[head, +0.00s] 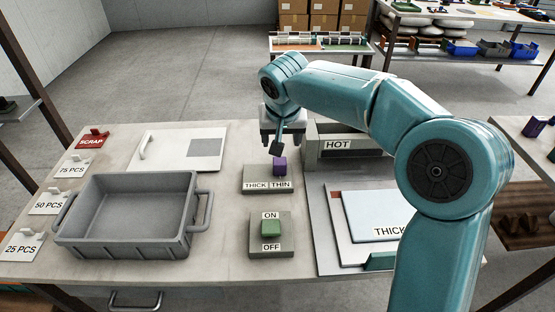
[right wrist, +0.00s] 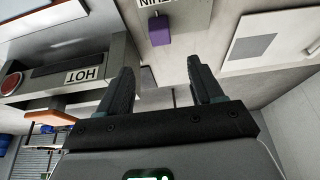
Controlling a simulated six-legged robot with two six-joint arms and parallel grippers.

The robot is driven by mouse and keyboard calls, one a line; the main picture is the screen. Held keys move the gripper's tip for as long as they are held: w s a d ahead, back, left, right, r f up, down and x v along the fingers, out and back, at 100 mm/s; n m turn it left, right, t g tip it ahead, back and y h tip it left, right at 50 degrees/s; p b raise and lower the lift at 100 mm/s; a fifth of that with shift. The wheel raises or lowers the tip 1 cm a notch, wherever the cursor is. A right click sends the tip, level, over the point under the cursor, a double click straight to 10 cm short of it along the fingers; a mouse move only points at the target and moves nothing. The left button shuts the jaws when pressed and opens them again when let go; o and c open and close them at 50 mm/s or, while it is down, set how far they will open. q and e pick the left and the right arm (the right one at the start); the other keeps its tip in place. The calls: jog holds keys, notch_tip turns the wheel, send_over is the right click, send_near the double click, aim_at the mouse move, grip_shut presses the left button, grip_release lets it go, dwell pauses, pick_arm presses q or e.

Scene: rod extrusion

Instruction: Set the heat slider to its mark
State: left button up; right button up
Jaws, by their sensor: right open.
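The grey machine with the HOT label (head: 338,145) stands right of my right gripper, partly hidden behind my arm. In the right wrist view the machine (right wrist: 60,60) shows its HOT label, a dark slot and a red round part. I cannot clearly make out a heat slider or its mark. My right gripper (head: 283,138) is open and empty, above the table behind the THICK/THIN block. Its two fingers stand apart in the right wrist view (right wrist: 160,78). My left gripper is not in view.
A purple knob (head: 280,166) sits on the THICK/THIN block (head: 268,186). In front is a green ON/OFF switch (head: 271,228). A grey tray (head: 130,244) stands left. A white panel with a handle (head: 180,150) lies behind it. A THICK-labelled plate (head: 375,212) lies right.

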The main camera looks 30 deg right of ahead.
aim_at(280, 161)
jog(key=x, duration=1.3)
jog(key=shift+s+f, duration=0.1)
jog(key=shift+f, duration=0.55)
jog(key=shift+w, duration=0.25)
